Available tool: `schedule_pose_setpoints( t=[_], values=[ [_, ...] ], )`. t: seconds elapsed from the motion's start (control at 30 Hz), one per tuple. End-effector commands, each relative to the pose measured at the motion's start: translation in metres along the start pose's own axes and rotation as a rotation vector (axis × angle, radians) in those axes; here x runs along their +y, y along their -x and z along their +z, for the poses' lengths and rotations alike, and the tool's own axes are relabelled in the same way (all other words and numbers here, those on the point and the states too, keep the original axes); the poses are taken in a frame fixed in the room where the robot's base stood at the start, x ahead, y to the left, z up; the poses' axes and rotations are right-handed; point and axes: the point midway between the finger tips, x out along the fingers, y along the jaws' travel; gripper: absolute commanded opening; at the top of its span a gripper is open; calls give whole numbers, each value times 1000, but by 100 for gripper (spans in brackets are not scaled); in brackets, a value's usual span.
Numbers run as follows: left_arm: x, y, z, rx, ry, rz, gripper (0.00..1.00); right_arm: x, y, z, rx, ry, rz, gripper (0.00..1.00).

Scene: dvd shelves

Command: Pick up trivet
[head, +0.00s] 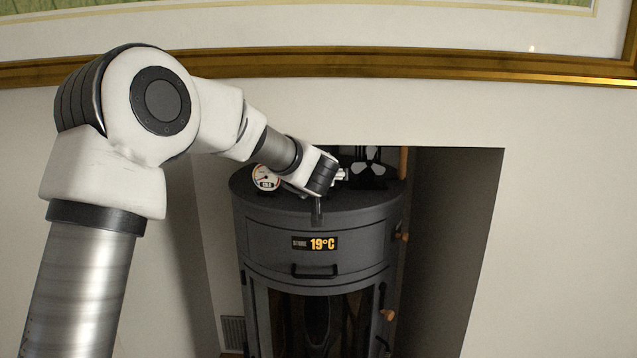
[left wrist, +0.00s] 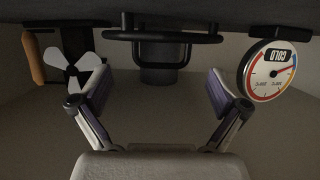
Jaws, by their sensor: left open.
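A black looped metal piece (left wrist: 165,37), possibly the trivet, shows at the top middle of the left wrist view, on the dark stove top, which appears upside down there. In the head view I cannot make it out; my arm covers that area. My left gripper (head: 330,188) is over the top of the dark grey stove (head: 318,268). In the left wrist view its two fingers (left wrist: 158,84) are spread wide, with nothing between them. The looped piece lies beyond the fingertips, apart from them. My right gripper is not in view.
A round dial thermometer (head: 265,178) stands on the stove top at left, and a bladed fan (head: 369,165) at right. A dark pipe (left wrist: 160,76) stands behind the looped piece. Alcove walls (head: 458,220) close in around the stove. A gold picture frame (head: 400,64) hangs above.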

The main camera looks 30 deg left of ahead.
Motion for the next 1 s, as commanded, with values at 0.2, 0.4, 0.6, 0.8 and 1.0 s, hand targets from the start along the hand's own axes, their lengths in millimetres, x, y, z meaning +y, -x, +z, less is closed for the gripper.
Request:
schedule_pose_setpoints(
  t=[0.2,0.4,0.6,0.8,1.0],
  values=[
    [0,-24,0,-1,0,0,98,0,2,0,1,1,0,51],
    [0,-23,0,-1,0,0,81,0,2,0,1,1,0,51],
    [0,-23,1,-1,-1,1,16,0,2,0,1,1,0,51],
    [0,-23,1,-2,0,0,16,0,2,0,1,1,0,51],
    [0,-23,1,-5,-1,1,16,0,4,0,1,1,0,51]
  ],
)
